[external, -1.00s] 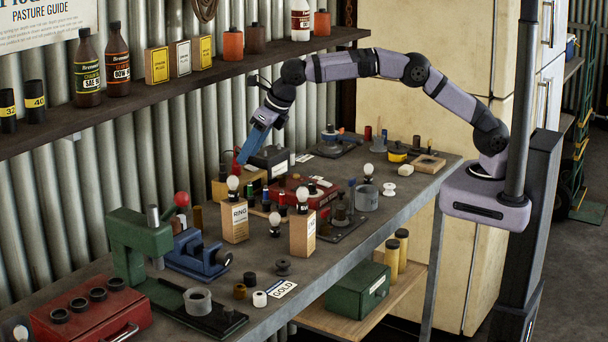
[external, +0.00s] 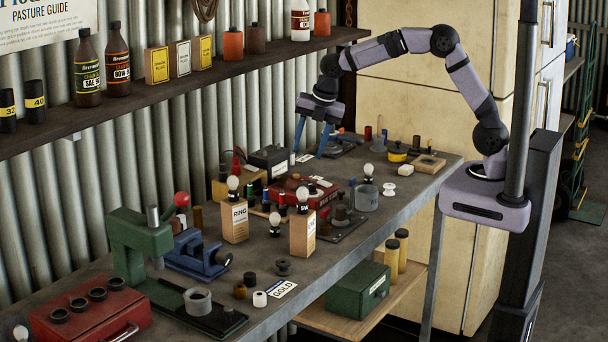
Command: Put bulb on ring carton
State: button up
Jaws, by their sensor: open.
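The ring carton (external: 235,222), a tan box with a white label reading RING, stands upright on the bench. A white bulb (external: 233,183) with a dark base stands upright on its top. My gripper (external: 307,154) has two blue fingers spread apart and pointing down, with nothing between them. It hangs over the back of the bench, to the right of and behind the ring carton, well apart from it. Whether its fingertips touch anything behind them cannot be told.
A second tan carton (external: 303,236) stands to the right, also with a bulb (external: 302,195) on top. More bulbs show on the bench (external: 275,217) and by a grey cup (external: 367,199). A red case (external: 299,194) and blue vise (external: 197,256) crowd the middle.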

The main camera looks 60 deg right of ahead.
jog(key=s+d+f+m+g, duration=0.1)
jog(key=s+d+f+m, duration=0.3)
jog(key=s+d+m, duration=0.4)
jog(key=s+d+f+m+g, duration=0.2)
jog(key=s+d+f+m, duration=0.3)
jog(key=s+d+m, duration=0.4)
jog(key=s+m, duration=0.6)
jog(key=s, duration=0.3)
jog(key=shift+d+m+g, duration=0.3)
